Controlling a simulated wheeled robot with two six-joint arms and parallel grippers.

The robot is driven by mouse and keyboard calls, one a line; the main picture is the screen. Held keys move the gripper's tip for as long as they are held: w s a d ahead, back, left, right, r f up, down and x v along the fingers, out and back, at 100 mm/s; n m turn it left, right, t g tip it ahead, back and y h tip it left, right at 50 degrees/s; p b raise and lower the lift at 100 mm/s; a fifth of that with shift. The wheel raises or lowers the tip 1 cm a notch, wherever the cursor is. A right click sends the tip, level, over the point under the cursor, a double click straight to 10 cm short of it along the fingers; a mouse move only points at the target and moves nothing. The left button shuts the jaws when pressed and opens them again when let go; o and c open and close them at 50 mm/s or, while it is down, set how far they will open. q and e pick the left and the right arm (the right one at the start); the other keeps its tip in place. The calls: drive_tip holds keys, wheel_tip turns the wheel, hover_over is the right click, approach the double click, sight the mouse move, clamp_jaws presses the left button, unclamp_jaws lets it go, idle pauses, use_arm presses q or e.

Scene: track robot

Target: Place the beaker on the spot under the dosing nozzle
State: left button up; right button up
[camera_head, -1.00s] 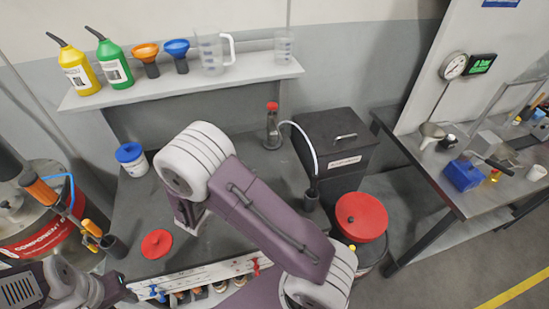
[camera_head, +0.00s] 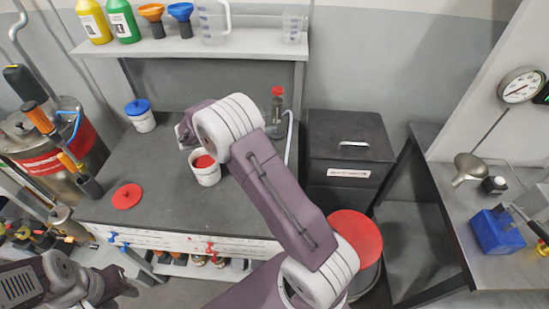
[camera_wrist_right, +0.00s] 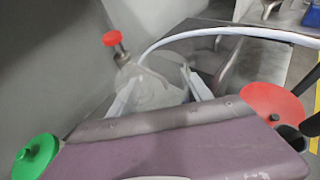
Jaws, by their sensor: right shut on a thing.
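My right gripper (camera_wrist_right: 160,90) is shut on a clear, pale vessel, which I take to be the beaker (camera_wrist_right: 155,88). A pale hose arches across the wrist view (camera_wrist_right: 225,32) and partly shows beside the bottle (camera_head: 290,130). The nozzle's end and the spot under it are not clearly visible. My left gripper (camera_head: 122,287) is at the lower left, its jaws unclear.
A black box (camera_head: 348,145) stands right of the bottle. A white tub with red contents (camera_head: 205,168), a blue-lidded jar (camera_head: 140,116) and a red lid (camera_head: 127,196) are on the bench. A shelf (camera_head: 200,45) holds bottles, funnels and clear vessels. The bench's front-middle is clear.

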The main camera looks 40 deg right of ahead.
wheel_tip(320, 180, down, 13)
drive_tip(key=shift+s+d+f, duration=0.1)
drive_tip(key=shift+s+d, duration=0.05)
drive_tip(key=d+p, duration=0.1)
drive_tip(key=d, duration=0.2)
drive_tip(key=shift+d+f, duration=0.1)
drive_tip(key=shift+d, duration=0.15)
drive_tip(key=shift+d+f, duration=0.1)
drive_tip(key=shift+d, duration=0.25)
drive_tip(key=d, duration=0.2)
drive_tip(key=d+p, duration=0.1)
drive_tip(key=shift+w+d+f, duration=0.25)
drive_tip(key=shift+w+d, duration=0.05)
drive_tip(key=shift+d, duration=0.1)
drive_tip(key=shift+d+f, duration=0.1)
drive_tip(key=shift+f, duration=0.4)
drive_tip(key=o, duration=1)
drive_tip(key=shift+a, duration=0.2)
drive_tip(key=o, duration=0.3)
drive_tip(key=shift+d, duration=0.1)
drive_tip(key=shift+o, duration=0.2)
